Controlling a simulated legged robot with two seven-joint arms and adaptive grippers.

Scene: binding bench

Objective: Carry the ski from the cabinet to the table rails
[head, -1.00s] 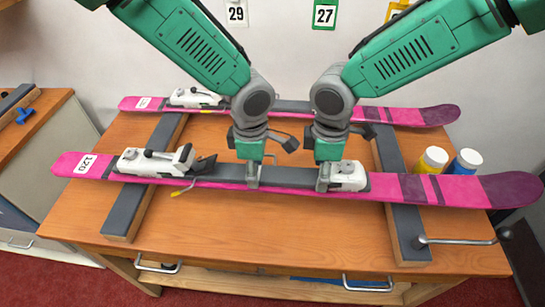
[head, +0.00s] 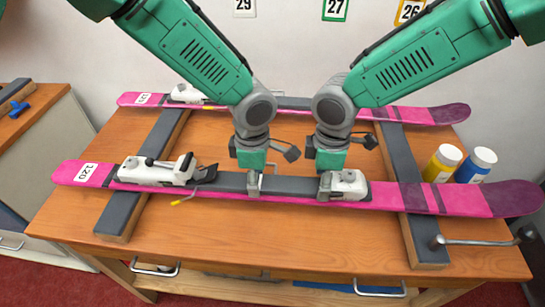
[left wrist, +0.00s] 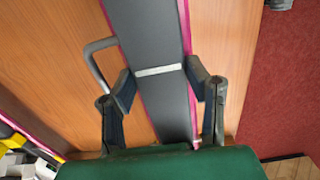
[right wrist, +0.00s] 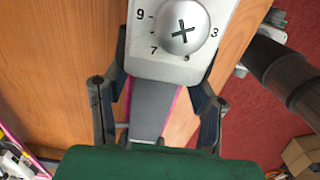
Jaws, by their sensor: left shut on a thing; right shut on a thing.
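The near ski (head: 300,190), pink and purple with a grey middle and a 120 tag, lies level across both dark table rails (head: 122,213) (head: 423,232); I cannot tell whether it touches them. My left gripper (head: 254,184) is shut across its grey middle, between the two white bindings. The left wrist view shows its fingers (left wrist: 168,80) on both sides of the ski. My right gripper (head: 323,187) is shut on the same ski beside the right white binding (head: 348,184). In the right wrist view its fingers (right wrist: 165,92) flank the ski just below the binding's dial (right wrist: 183,25).
A similar ski (head: 425,114) lies across the rails further back, behind my grippers. A yellow bottle (head: 442,164) and a blue bottle (head: 476,166) stand behind the ski at the right. A metal crank (head: 480,240) sticks out at the right rail. Bare wood (head: 270,232) lies in front.

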